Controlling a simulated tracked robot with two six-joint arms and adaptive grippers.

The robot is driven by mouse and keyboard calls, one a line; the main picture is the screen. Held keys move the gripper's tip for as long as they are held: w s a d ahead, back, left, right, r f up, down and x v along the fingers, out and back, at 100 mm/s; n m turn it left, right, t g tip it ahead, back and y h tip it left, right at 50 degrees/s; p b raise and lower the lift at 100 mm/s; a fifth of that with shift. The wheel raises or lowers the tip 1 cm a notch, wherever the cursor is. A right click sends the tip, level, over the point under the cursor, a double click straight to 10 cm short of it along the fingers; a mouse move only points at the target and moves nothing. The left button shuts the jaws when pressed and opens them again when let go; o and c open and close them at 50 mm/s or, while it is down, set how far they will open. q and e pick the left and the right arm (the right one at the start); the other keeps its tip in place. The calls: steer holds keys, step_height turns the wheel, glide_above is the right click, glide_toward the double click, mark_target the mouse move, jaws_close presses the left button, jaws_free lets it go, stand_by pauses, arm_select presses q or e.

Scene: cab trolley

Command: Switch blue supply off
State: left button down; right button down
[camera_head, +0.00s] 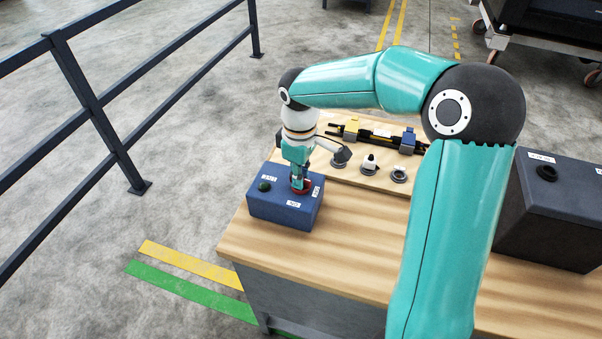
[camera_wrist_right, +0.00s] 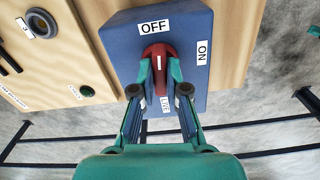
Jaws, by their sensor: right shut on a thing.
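The blue supply box (camera_head: 268,207) stands at the table's left front corner; it also shows in the right wrist view (camera_wrist_right: 196,30). Its red rotary knob (camera_wrist_right: 157,52) has a white mark, which lies roughly in line with the OFF label (camera_wrist_right: 155,27). The ON label (camera_wrist_right: 202,53) is to the right of the knob in that view. My right gripper (camera_wrist_right: 160,66) is shut on the knob, one finger on each side; it also shows in the head view (camera_head: 299,181). The fingers partly hide the knob and a lower label. My left gripper is out of view.
A wooden board with a dark rail, yellow and blue blocks (camera_head: 407,141) and several round fittings (camera_head: 369,165) lies behind the box. A dark box (camera_head: 550,210) stands at the right. A railing (camera_head: 95,105) runs on the left. The table's front left is clear.

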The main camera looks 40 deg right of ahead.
steer(key=shift+w+r+n, duration=0.15)
steer(key=shift+n, duration=0.55)
steer(key=c, duration=1.3)
jaws_free()
steer(key=shift+c, duration=0.2)
steer(key=shift+o, duration=0.8)
step_height(320, 180, up, 12)
